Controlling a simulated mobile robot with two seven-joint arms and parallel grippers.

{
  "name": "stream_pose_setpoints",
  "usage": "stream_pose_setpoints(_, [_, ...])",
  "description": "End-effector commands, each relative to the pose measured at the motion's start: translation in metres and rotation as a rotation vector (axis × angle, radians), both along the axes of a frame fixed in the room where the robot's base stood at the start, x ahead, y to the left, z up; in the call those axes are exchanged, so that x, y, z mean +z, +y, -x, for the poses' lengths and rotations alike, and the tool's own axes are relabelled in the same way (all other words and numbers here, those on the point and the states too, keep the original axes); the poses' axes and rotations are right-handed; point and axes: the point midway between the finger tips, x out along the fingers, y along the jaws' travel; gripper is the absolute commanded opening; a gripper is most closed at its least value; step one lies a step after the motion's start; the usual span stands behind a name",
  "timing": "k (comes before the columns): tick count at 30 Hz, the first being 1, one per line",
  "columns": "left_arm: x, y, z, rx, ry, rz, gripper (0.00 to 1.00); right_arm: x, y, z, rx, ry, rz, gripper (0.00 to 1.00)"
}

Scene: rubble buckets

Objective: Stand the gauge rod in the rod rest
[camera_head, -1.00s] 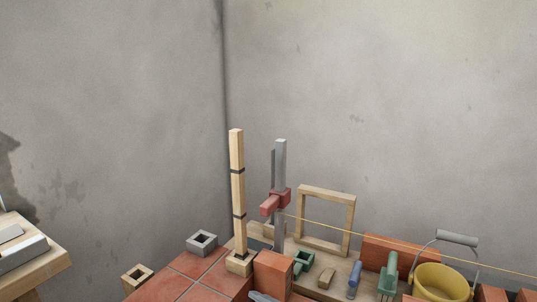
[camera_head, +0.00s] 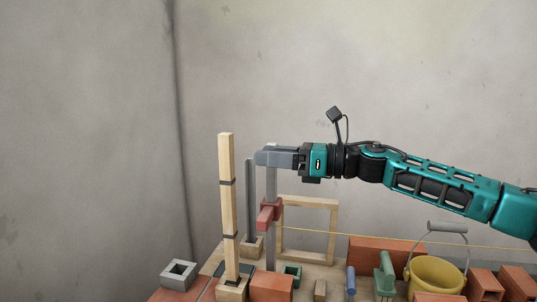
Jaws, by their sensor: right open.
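The gauge rod (camera_head: 227,205) is a pale wooden post with dark bands. It stands nearly upright, with its foot in a square wooden socket (camera_head: 231,291) that looks like the rod rest. My right gripper (camera_head: 262,157) is open, to the right of the rod's upper part and apart from it in the picture. Its fingers overlap the top of a grey upright post (camera_head: 271,185) with a red clamp (camera_head: 267,216). I cannot tell whether they touch that post. My left gripper is not in view.
A thin grey bar (camera_head: 250,200) stands behind the rod. A wooden frame (camera_head: 334,232), red bricks (camera_head: 385,248), green tools (camera_head: 385,273) and a yellow bucket (camera_head: 436,275) crowd the right. A hollow grey block (camera_head: 179,274) lies left. A yellow string (camera_head: 400,239) crosses behind.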

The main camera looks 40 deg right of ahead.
Motion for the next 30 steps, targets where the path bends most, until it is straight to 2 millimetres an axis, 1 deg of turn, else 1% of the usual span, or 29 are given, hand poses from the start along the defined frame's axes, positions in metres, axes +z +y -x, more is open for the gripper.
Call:
stream_pose_setpoints(1, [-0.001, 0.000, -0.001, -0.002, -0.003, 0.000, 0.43, 0.005, -0.006, 0.003, -0.005, -0.023, 0.034, 0.57])
stream_pose_setpoints(3, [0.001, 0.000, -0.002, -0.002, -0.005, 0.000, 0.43, 0.011, -0.010, 0.005, -0.008, -0.045, 0.064, 0.57])
stream_pose_setpoints(8, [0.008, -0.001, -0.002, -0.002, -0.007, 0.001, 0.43, 0.016, -0.009, 0.002, -0.008, -0.058, 0.081, 0.57])
stream_pose_setpoints(13, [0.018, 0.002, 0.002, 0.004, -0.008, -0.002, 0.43, 0.020, 0.007, -0.014, -0.004, -0.058, 0.076, 0.57])
stream_pose_setpoints(18, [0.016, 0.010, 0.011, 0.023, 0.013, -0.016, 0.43, 0.020, 0.030, -0.039, -0.004, -0.058, 0.075, 0.57])
stream_pose_setpoints(24, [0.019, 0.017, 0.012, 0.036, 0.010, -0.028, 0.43, 0.017, 0.054, -0.067, -0.006, -0.056, 0.076, 0.57])
stream_pose_setpoints(30, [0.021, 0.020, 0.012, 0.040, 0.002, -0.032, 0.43, 0.014, 0.070, -0.084, -0.007, -0.055, 0.077, 0.57])
